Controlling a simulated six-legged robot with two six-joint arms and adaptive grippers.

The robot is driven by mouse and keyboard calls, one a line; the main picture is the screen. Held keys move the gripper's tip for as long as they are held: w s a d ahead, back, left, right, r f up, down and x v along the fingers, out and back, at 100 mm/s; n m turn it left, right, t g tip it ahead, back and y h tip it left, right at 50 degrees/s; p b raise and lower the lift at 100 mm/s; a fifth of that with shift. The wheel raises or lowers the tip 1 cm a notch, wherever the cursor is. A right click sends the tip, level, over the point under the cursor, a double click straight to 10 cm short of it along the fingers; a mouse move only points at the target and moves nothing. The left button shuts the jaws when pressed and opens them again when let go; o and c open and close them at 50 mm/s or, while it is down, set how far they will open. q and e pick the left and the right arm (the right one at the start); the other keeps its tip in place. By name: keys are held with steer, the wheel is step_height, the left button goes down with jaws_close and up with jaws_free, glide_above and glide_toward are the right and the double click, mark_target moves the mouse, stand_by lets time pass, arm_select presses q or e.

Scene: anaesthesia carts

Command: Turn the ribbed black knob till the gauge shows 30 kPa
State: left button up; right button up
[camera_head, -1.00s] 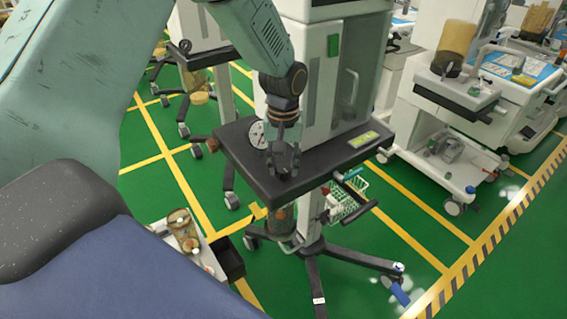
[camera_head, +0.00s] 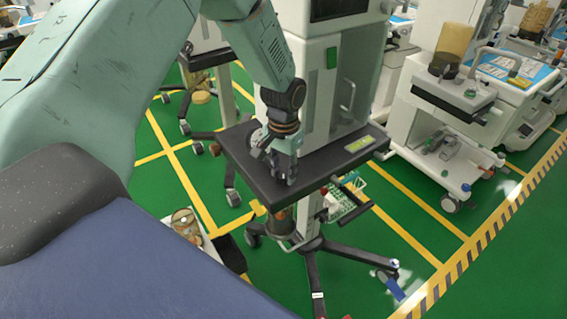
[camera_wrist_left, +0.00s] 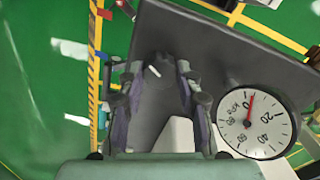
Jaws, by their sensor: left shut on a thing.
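The ribbed black knob (camera_wrist_left: 159,74) stands on the dark shelf, with a pale mark on its top. My left gripper (camera_wrist_left: 158,88) is shut on it, one finger on each side, and the fingers hide part of its sides. In the head view my left gripper (camera_head: 285,178) points down onto the shelf and hides most of the knob. The round white gauge (camera_wrist_left: 255,122) sits beside the knob; its red needle points up, close to 0 and below 20. In the head view the gauge (camera_head: 256,138) is partly hidden behind my gripper. My right gripper is out of view.
The dark shelf (camera_head: 325,163) belongs to a white cart (camera_head: 325,80) on a wheeled base. A green basket (camera_head: 345,197) hangs below it. More carts (camera_head: 440,120) stand at the right. The green floor with yellow lines is open in front right.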

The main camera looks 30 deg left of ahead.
mark_target(283, 174)
arm_select(q)
steer(key=m+p, duration=0.1)
steer(key=m, duration=0.3)
steer(key=shift+r+m, duration=0.1)
steer(key=shift+m, duration=0.2)
steer(key=m+p, duration=0.1)
steer(key=m, duration=0.3)
steer(key=shift+m, duration=0.4)
steer(key=o, duration=1.2)
steer(key=shift+c, duration=0.2)
step_height(283, 174, up, 12)
stand_by(0.3)
